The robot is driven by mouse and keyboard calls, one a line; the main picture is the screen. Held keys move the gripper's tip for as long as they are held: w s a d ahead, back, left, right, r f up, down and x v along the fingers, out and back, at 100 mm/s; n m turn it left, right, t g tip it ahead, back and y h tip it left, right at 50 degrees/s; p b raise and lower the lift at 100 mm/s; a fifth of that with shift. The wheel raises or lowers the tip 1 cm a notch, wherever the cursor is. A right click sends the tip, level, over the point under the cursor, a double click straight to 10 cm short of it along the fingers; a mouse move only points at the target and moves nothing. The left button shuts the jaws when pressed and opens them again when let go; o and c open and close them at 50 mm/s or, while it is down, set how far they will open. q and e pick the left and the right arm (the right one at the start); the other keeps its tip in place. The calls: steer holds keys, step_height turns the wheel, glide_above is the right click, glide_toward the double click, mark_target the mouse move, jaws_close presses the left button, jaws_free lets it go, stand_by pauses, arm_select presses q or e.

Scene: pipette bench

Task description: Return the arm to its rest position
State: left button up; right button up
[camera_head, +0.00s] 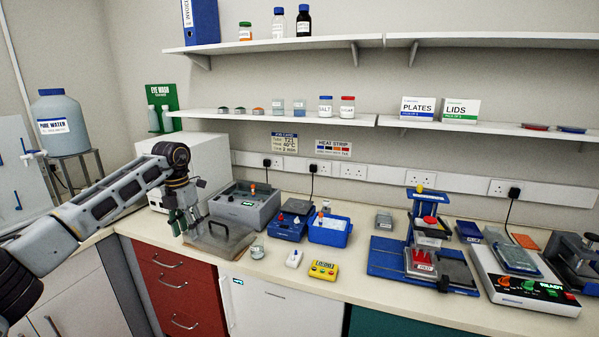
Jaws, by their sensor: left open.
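My left arm (105,203) comes in from the left, over the counter's left end. My left gripper (184,226) points down and is open, with nothing seen between its fingers. It is at the left edge of a flat clear-looking lid or plate (222,240) in front of a grey bench device (246,208). I cannot tell whether the fingers touch that plate. My right gripper is not in view.
A white box-shaped machine (205,153) stands close behind the left wrist. The counter's front strip is mostly clear. Shelves (290,118) hang above.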

arm_select(q)
steer(key=w+d+f+n+t+h, duration=0.2)
steer(key=d+f+n+h, duration=0.3)
steer(key=d+f+h, duration=1.15)
step_height(320, 180, down, 24)
steer(key=s+d+n+t+y, duration=0.2)
steer(key=n+t+y, duration=0.4)
steer(key=n+t, duration=0.5)
steer(key=s+a+f+n+g+y, duration=0.1)
steer(key=s+a+f+n+y, duration=0.3)
steer(key=s+f, duration=0.5)
steer(key=s+a+f+n+g+y, duration=0.25)
steer(key=s+f+n, duration=0.4)
steer(key=f, duration=0.35)
steer(key=s+a+f+n+g+y, duration=0.15)
steer(key=s+a+f+n, duration=0.25)
steer(key=s+f, duration=0.55)
steer(key=s+f+n+g+y, duration=0.1)
steer(key=s+f, duration=0.3)
steer(key=s, duration=0.8)
steer(key=s+a+f+n+g+y, duration=0.1)
steer(key=s+f+n+g, duration=0.2)
steer(key=s, duration=0.9)
steer(key=s+f+n+g+y, duration=0.1)
steer(key=s+f, duration=0.4)
steer(key=s, duration=0.7)
steer(key=shift+s+a+f+n+g, duration=0.2)
steer(key=shift+s+n+g, duration=0.15)
steer(key=shift+n+g, duration=0.6)
